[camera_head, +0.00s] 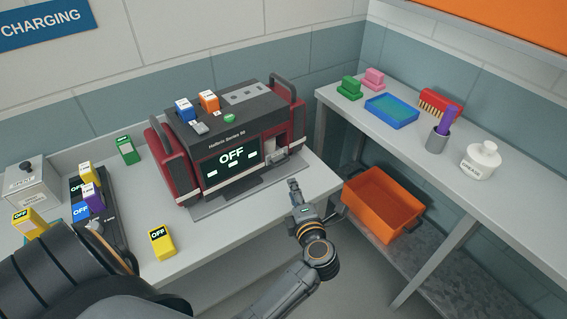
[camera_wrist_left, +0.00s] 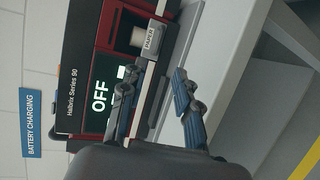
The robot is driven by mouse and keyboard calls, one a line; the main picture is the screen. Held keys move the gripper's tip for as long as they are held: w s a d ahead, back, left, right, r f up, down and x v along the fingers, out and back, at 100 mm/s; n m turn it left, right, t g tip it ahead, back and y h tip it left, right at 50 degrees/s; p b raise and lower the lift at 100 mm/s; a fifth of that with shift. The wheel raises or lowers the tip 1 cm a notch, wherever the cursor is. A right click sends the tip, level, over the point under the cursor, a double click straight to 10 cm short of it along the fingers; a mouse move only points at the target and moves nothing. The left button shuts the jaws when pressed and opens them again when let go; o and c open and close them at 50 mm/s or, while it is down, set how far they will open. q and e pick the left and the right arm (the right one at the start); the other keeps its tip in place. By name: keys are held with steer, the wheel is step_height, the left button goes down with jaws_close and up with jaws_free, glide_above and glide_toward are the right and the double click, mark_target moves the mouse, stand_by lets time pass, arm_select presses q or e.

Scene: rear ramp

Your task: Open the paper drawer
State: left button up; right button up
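The paper drawer (camera_head: 276,157) is a small light-grey part low at the right of the front of the red and black Haltrix Series 90 machine (camera_head: 232,124). In the left wrist view, the picture is turned sideways and the drawer (camera_wrist_left: 152,41) carries a PAPER label beside a pale roll. The drawer sits against the machine front. My left gripper (camera_head: 293,184) is in front of and below the drawer. In the left wrist view, its fingers (camera_wrist_left: 155,88) are apart with nothing between them, and the drawer lies beyond their tips. My right gripper is not in view.
The machine stands on a grey bench (camera_head: 210,232) with several coloured batteries and a charger at left. An orange crate (camera_head: 382,203) sits below the right-hand shelf (camera_head: 418,158), which holds a blue tray (camera_head: 391,110), a brush, a cup and a white jar.

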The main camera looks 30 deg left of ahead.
arm_select(q)
steer(key=p+x, duration=0.1)
steer(key=x, duration=1.2)
steer(key=shift+w+a+p, duration=0.1)
steer(key=shift+w+p, duration=0.05)
steer(key=shift+p, duration=0.15)
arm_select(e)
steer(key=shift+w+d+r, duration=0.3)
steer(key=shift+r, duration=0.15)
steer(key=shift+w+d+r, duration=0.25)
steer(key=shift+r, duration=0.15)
arm_select(q)
jaws_close()
